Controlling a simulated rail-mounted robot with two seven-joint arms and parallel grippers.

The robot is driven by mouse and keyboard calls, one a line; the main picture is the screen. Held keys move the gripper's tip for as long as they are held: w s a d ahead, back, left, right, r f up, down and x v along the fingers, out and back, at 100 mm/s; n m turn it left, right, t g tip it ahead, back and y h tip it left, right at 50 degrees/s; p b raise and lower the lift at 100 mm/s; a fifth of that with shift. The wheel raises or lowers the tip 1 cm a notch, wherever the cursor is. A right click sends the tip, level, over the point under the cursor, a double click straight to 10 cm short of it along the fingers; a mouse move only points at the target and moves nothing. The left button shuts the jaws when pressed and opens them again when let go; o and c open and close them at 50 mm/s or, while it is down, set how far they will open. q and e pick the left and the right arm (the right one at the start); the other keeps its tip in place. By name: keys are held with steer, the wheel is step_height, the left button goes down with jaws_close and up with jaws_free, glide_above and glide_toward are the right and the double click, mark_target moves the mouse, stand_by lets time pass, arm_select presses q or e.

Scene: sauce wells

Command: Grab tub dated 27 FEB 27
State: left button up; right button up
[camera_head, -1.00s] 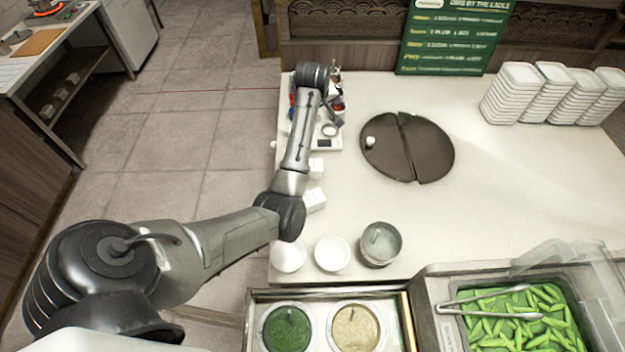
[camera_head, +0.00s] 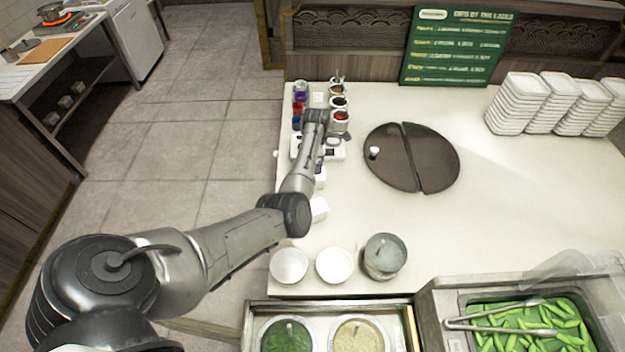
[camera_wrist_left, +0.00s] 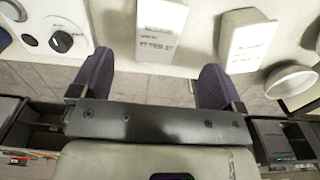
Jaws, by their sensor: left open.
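In the left wrist view a white tub (camera_wrist_left: 160,32) has a printed label whose bottom line seems to read 27 FEB 27. It lies ahead of my left gripper (camera_wrist_left: 155,80), in line with the gap between the dark fingers. The fingers are open, and nothing is between them. A second white tub (camera_wrist_left: 248,42) stands to its right; its label is too blurred to read. In the head view one white tub (camera_head: 319,209) shows beside my left forearm and another (camera_head: 320,178) is partly covered by it. My left fingers are hidden there, and my right gripper is not in view.
A scale (camera_head: 333,150) stands by my left wrist, with several jars (camera_head: 340,118) behind. A dark round board (camera_head: 385,160) lies to the right. Two white round bowls (camera_head: 289,265) (camera_head: 335,265) and a grey metal pot (camera_head: 384,256) stand near the front edge. The counter's middle right is clear.

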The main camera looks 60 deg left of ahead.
arm_select(q)
step_height(320, 180, down, 3)
steer(key=shift+f, duration=0.15)
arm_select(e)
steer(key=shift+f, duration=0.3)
arm_select(q)
steer(key=shift+s+a+f+b, duration=0.15)
steer(key=shift+f+b, duration=0.7)
steer(key=shift+f, duration=1.8)
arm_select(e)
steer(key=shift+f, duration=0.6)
arm_select(q)
steer(key=c, duration=1.2)
steer(key=shift+r, duration=0.1)
